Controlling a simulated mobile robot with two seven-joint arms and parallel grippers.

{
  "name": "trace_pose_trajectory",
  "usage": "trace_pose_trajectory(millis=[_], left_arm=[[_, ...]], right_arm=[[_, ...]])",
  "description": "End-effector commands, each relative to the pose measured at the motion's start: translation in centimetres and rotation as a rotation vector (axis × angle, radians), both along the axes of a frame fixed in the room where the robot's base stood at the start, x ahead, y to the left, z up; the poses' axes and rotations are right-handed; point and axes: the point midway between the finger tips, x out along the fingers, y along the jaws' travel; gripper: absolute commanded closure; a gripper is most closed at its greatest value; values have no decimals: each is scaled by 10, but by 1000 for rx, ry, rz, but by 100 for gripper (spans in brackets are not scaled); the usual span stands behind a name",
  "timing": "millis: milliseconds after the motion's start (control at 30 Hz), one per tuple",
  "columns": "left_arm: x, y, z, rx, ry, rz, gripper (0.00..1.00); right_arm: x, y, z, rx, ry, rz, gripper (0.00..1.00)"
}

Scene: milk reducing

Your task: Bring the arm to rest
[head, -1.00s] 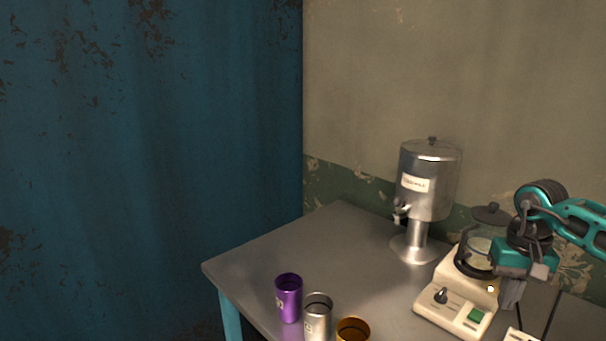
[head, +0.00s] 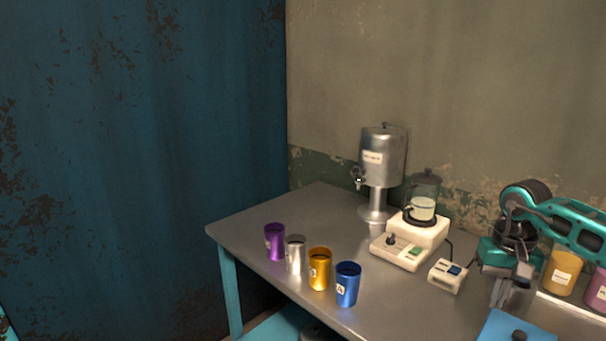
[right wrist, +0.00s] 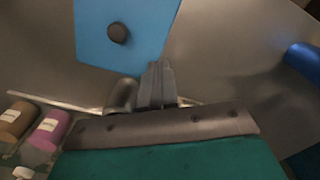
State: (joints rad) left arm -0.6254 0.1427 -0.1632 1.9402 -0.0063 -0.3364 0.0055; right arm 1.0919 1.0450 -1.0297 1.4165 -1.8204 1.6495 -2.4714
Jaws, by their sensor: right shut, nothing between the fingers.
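My right arm comes in from the right edge of the head view. Its gripper (head: 505,290) points down over the right part of the grey table (head: 330,205), to the right of the white heater. In the right wrist view the two fingers (right wrist: 158,85) are together with nothing between them. Below them shows a blue board (right wrist: 125,30) with a dark knob; the board also shows at the bottom of the head view (head: 500,326). My left gripper is in neither view.
A metal dispenser (head: 383,160) stands at the back. A white heater (head: 412,246) holds a glass jug (head: 422,208) of pale liquid. A small white switch box (head: 447,275) is beside it. Purple (head: 274,242), silver (head: 295,255), orange (head: 319,268) and blue (head: 347,285) cups line the front edge. Jars (head: 560,271) stand right.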

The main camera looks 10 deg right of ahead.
Motion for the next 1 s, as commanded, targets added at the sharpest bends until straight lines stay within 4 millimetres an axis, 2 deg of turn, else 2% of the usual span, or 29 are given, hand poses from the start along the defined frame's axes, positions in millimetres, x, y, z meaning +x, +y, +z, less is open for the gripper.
trace_pose_trajectory(millis=[33,67,100,167,200,267,333,367,400,500,600,733,833,900,933,1000], left_arm=[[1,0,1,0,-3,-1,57],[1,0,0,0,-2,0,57],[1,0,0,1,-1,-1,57],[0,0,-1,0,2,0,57],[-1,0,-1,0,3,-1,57],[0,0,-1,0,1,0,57],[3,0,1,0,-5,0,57],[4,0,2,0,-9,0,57],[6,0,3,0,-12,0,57],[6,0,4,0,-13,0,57],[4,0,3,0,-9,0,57],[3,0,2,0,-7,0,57],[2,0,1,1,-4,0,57],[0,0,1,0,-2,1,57],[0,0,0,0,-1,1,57],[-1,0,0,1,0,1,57]], right_arm=[[0,0,0,0,0,0,100],[0,11,-7,28,1,-4,100],[1,36,-20,102,-3,-31,100],[2,69,-33,204,-5,-82,100],[1,91,-42,277,1,-123,100],[-2,127,-52,399,20,-194,100],[-9,173,-62,558,67,-304,100],[-13,194,-65,634,98,-361,100],[-19,223,-67,744,152,-452,100],[-33,285,-61,1011,342,-721,100],[-42,328,-48,1245,601,-1032,100],[-44,350,-34,1472,1030,-1471,100],[-42,345,-35,1578,1425,-1822,100],[-41,333,-46,1609,1735,-2065,100],[-42,327,-53,-1466,-1712,1974,100],[-48,308,-75,-1153,-1627,1745,100]])
